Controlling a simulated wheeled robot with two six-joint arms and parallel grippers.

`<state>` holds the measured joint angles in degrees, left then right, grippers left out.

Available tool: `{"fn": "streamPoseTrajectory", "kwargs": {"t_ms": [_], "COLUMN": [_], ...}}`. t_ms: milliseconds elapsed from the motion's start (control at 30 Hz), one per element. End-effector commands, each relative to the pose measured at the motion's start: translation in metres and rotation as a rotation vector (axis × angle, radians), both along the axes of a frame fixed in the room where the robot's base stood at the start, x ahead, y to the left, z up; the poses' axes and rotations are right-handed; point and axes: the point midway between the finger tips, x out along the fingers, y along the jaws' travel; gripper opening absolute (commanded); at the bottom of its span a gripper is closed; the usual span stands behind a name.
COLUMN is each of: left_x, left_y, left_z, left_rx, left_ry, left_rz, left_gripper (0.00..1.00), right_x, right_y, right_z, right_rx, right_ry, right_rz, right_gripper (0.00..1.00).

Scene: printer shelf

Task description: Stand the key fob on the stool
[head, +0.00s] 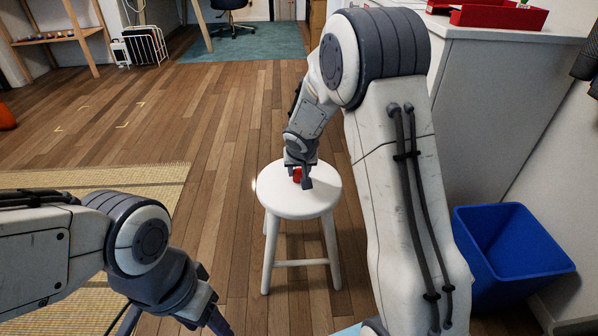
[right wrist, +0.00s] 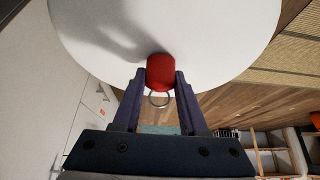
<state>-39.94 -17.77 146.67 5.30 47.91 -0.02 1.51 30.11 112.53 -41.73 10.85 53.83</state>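The red key fob (right wrist: 161,72) with a metal ring (right wrist: 158,99) is at the stool top in the right wrist view. Its ring end points back toward my palm. My right gripper (right wrist: 161,76) has one finger on each side of it, close against its sides, and looks shut on it. In the head view the fob (head: 297,175) is a small red patch partly behind my right gripper (head: 299,182). The white round stool (head: 275,205) stands below. Whether the fob touches the seat is hard to tell. My left gripper (head: 208,318) is low at left, away from the stool.
A blue bin (head: 515,250) stands right of the stool, by a white cabinet (head: 490,95) with red trays (head: 498,15) on top. A straw mat (head: 130,180) lies at left. The wooden floor behind the stool is clear. The rest of the seat looks empty.

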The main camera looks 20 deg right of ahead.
Motion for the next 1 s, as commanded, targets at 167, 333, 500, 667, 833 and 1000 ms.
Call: {"fn": "streamPoseTrajectory", "kwargs": {"t_ms": [167,333,500,667,833,1000], "left_x": [0.0,0.0,0.0,0.0,0.0,0.0], "left_y": [0.0,0.0,0.0,0.0,0.0,0.0], "left_z": [0.0,0.0,0.007,0.021,0.038,0.05], "left_rx": [0.0,0.0,0.0,0.0,0.0,0.0], "left_ry": [0.0,0.0,0.0,0.0,0.0,0.0], "left_rz": [0.0,0.0,0.0,0.0,0.0,0.0], "left_gripper": [0.6,0.6,0.6,0.6,0.6,0.6], "right_x": [0.0,0.0,-0.001,-0.015,-0.034,-0.048], "right_y": [0.0,0.0,0.0,0.005,0.01,0.014], "right_z": [0.0,0.0,0.009,0.037,0.071,0.095], "right_rx": [0.0,0.0,0.0,0.0,0.0,0.001], "right_ry": [0.0,0.0,-0.001,-0.002,-0.003,-0.002], "right_rz": [0.0,0.0,-0.001,0.001,0.0,0.0], "right_gripper": [0.71,0.71,0.71,0.71,0.71,0.71]}}
